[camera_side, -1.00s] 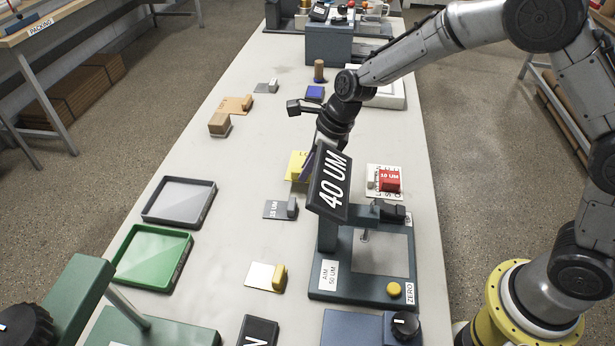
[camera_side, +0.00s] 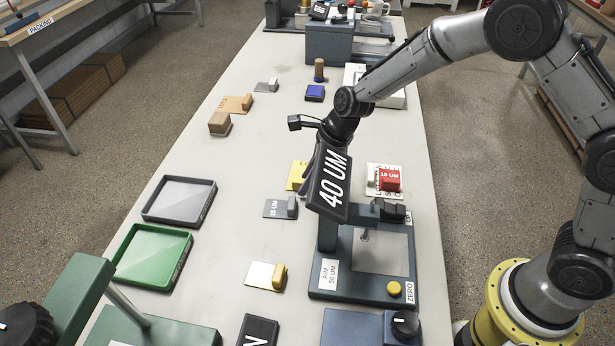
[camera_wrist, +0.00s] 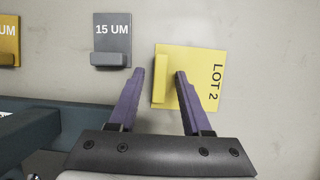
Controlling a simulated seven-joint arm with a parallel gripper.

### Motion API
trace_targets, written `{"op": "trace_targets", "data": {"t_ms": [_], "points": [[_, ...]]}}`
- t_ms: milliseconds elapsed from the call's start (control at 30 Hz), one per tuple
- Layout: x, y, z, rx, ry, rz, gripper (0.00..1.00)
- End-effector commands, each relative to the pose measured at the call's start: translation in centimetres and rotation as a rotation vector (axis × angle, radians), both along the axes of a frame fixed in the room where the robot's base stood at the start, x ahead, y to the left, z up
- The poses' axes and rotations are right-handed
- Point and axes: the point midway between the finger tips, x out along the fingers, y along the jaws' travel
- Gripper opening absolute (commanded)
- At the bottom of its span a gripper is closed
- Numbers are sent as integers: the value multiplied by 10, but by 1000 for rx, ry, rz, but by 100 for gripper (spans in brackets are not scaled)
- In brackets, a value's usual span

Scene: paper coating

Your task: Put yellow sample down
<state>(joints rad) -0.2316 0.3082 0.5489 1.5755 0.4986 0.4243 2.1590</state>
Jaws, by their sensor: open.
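The yellow sample (camera_wrist: 205,62), a flat yellow card marked LOT 2 with a raised yellow block (camera_wrist: 161,76) along one edge, lies on the table in the wrist view. It shows partly in the side view (camera_side: 297,174), behind the 40 UM display. My gripper (camera_wrist: 159,75) is open, its two purple fingers on either side of the yellow block, with gaps visible. In the side view its fingers are mostly hidden behind the display.
The thickness gauge with its 40 UM display (camera_side: 331,184) stands close in front of my gripper. Green (camera_side: 153,256) and grey (camera_side: 180,201) trays are at left. Table between is clear.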

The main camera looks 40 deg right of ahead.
Motion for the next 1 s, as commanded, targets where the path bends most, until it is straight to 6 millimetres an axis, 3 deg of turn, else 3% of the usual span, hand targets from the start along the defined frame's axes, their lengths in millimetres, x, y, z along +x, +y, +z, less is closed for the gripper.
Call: {"op": "trace_targets", "data": {"t_ms": [267, 700, 1000], "points": [[-3, -3, 15, 1, -2, -1, 49], [-25, -26, 94, 0, -2, -2, 49], [-32, -32, 114, -1, 2, -1, 49]]}}
